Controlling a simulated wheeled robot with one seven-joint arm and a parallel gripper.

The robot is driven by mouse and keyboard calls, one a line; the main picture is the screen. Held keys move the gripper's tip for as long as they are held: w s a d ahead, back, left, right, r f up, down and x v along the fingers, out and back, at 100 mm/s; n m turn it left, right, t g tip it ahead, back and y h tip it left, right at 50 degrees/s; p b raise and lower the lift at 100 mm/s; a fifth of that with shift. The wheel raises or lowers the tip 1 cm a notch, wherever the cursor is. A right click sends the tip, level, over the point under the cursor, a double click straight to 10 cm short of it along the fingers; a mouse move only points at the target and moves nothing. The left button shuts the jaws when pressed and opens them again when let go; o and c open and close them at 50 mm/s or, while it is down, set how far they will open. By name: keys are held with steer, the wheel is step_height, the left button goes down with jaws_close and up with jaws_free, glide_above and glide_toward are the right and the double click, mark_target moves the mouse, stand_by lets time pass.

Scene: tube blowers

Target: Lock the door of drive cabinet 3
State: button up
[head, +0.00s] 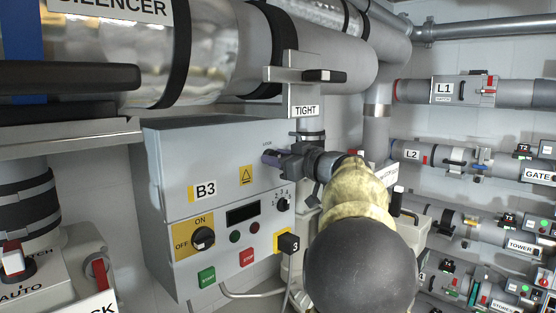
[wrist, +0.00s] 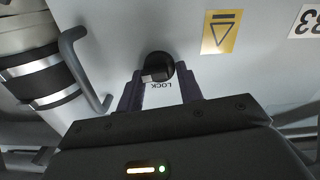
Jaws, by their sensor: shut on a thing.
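The grey drive cabinet (head: 165,165) marked B3 stands in the middle of the head view, its door facing me. A round black lock knob (wrist: 156,65) sits on the door above the word LOCK in the wrist view. My gripper (wrist: 160,71) has one dark finger on each side of the knob and is shut on it. In the head view my gripper (head: 270,157) reaches the door's upper right from the right. The knob is mostly hidden there by the fingers, and the slot direction cannot be told.
A grey door handle (wrist: 85,70) is close beside my gripper in the wrist view. A silencer pipe (head: 215,45) runs overhead.

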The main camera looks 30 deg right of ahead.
steer(key=shift+a+f+n+b, duration=0.1)
steer(key=shift+n+b, duration=1.95)
steer(key=shift+n, duration=2)
steer(key=shift+a+f+n+b, duration=0.1)
steer(key=shift+n+b, duration=1.9)
steer(key=shift+n, duration=2.05)
steer(key=o, duration=1)
steer(key=shift+s+d, duration=0.1)
steer(key=shift+s, duration=0.05)
steer(key=b+v, duration=0.6)
steer(key=v, duration=1.1)
steer(key=shift+s+r, duration=0.1)
